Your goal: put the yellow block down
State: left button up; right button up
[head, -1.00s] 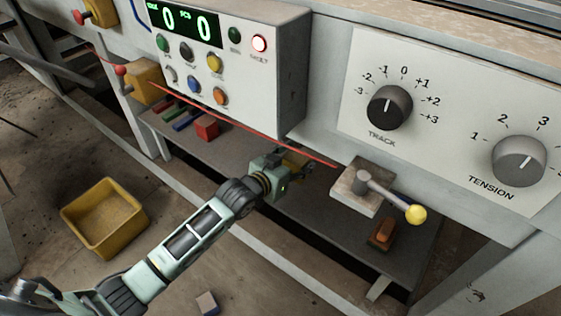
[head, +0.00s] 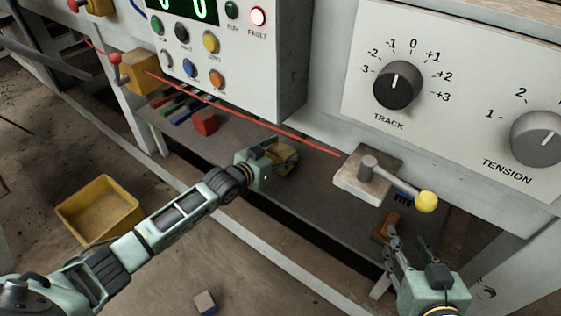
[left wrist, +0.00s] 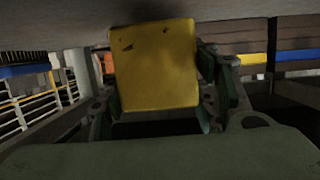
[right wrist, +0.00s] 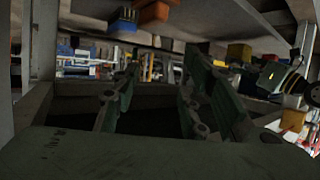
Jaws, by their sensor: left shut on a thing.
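The yellow block (head: 287,158) is between the fingers of my left gripper (head: 281,157), which is shut on it, over the dark lower shelf (head: 285,199). In the left wrist view, the yellow block (left wrist: 155,65) fills the middle between the fingers. I cannot tell whether it touches the shelf.
A red block (head: 204,121) and several coloured bars sit at the shelf's left. A lever plate (head: 360,185) with a yellow knob overhangs the right side. A red cord (head: 240,118) stretches above the shelf. A yellow bin (head: 99,210) and small block (head: 205,302) are on the floor.

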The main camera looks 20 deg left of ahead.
pick_arm(q)
notch_tip(320, 180, down, 2)
jog(key=shift+f+b, duration=0.2)
jog(key=shift+b, duration=0.2)
pick_arm(e)
jog(key=r+t, duration=0.1)
jog(key=w+r+t, duration=0.1)
jog(key=r, duration=0.1)
jog(key=w+a+r+y, duration=0.1)
jog(key=r, duration=0.1)
jog(key=shift+a+t, duration=0.1)
jog(key=shift+t, duration=0.3)
pick_arm(q)
jog(key=shift+f, duration=0.1)
jog(key=o, duration=1.3)
jog(key=shift+f, duration=0.1)
pick_arm(e)
jog(key=shift+r, duration=0.25)
pick_arm(q)
jog(key=shift+r, duration=0.2)
pick_arm(e)
jog(key=shift+f, duration=0.1)
